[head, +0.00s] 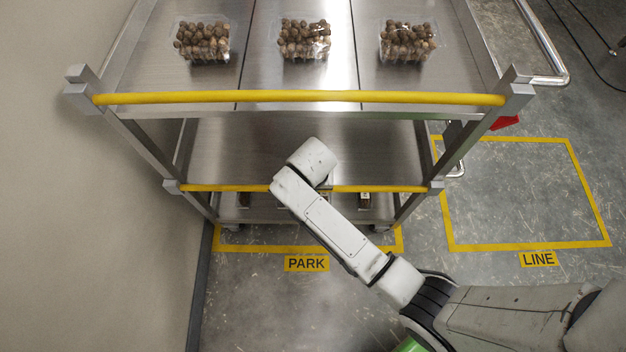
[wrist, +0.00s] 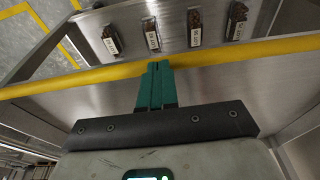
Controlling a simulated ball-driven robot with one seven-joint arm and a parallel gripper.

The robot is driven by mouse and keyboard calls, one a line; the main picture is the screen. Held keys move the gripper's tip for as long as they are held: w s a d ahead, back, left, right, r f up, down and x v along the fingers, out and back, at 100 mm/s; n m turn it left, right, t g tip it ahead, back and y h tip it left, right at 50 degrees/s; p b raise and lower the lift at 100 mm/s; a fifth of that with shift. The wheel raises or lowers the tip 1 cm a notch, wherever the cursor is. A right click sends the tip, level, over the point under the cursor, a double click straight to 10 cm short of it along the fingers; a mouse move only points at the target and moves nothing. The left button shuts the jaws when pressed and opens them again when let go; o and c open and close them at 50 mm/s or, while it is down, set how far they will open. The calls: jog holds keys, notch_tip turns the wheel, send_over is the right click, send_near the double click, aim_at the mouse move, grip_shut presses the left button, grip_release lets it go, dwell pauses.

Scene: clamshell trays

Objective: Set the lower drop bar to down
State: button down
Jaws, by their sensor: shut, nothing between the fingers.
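The lower drop bar (head: 228,188) is a yellow rod across the front of the cart's lower shelf, spanning post to post. My arm hides its middle in the head view. In the wrist view the bar (wrist: 235,54) runs across the picture just past my fingers. My gripper (wrist: 158,66) has its two green fingers shut together and empty, with the tips overlapping the bar's edge in the picture. I cannot tell whether they touch it. In the head view the fingers are hidden behind my arm's end.
The upper yellow bar (head: 300,97) crosses above. Three clear trays (head: 203,42) of brown round items stand on the upper shelf. The floor zone marked LINE (head: 525,195) is clear.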

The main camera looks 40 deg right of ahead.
notch_tip(320, 180, down, 7)
jog(key=b, duration=0.2)
jog(key=shift+f, duration=0.15)
jog(key=shift+s+f, duration=0.1)
notch_tip(320, 180, up, 15)
jog(key=s+a+p, duration=0.1)
jog(key=s+p, duration=0.1)
jog(key=p, duration=0.3)
jog(key=shift+a+f+p, duration=0.2)
jog(key=shift+a+p, duration=0.15)
